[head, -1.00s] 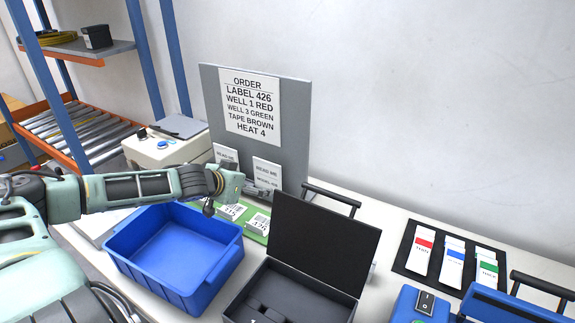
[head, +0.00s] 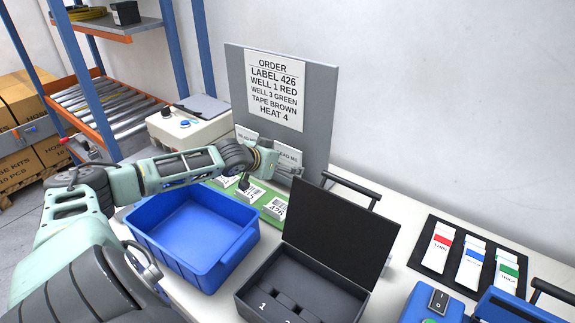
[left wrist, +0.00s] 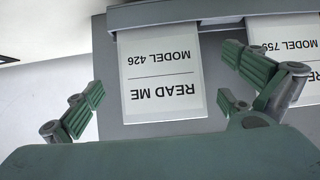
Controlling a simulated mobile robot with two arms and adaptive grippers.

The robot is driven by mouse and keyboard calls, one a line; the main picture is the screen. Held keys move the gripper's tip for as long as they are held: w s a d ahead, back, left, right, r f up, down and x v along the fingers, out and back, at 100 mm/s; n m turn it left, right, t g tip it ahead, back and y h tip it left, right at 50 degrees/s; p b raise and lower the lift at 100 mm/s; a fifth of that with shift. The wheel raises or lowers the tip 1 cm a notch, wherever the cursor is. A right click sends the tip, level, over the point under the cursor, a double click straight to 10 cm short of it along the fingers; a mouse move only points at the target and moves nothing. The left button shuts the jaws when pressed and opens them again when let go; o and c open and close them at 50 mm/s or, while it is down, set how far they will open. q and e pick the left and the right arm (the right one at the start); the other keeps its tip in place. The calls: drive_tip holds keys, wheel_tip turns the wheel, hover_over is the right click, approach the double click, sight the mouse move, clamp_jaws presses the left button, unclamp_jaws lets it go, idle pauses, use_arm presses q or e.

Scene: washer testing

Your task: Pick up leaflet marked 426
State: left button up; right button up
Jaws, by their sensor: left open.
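The leaflet marked 426 (left wrist: 160,75) is white and reads READ ME, MODEL 426, upside down in the left wrist view. It stands in a grey holder against the grey board. In the head view it is the right one of the two leaflets (head: 290,154), partly hidden by my left gripper. My left gripper (left wrist: 163,88) is open, with its fingers on either side of the 426 leaflet and apart from it. In the head view the left gripper (head: 272,165) is in front of the leaflets. My right gripper is not in view.
The 759 leaflet (left wrist: 285,55) is close beside one finger. An order sheet (head: 276,92) hangs on the board (head: 318,110). A green mat (head: 236,190) with label stacks, a blue bin (head: 185,250) and an open black case (head: 340,235) stand in front.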

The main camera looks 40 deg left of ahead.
sight(287, 162)
use_arm(q)
drive_tip(key=shift+x, duration=1.75)
drive_tip(key=shift+r, duration=0.1)
drive_tip(key=shift+c, duration=0.3)
drive_tip(key=c, duration=1.1)
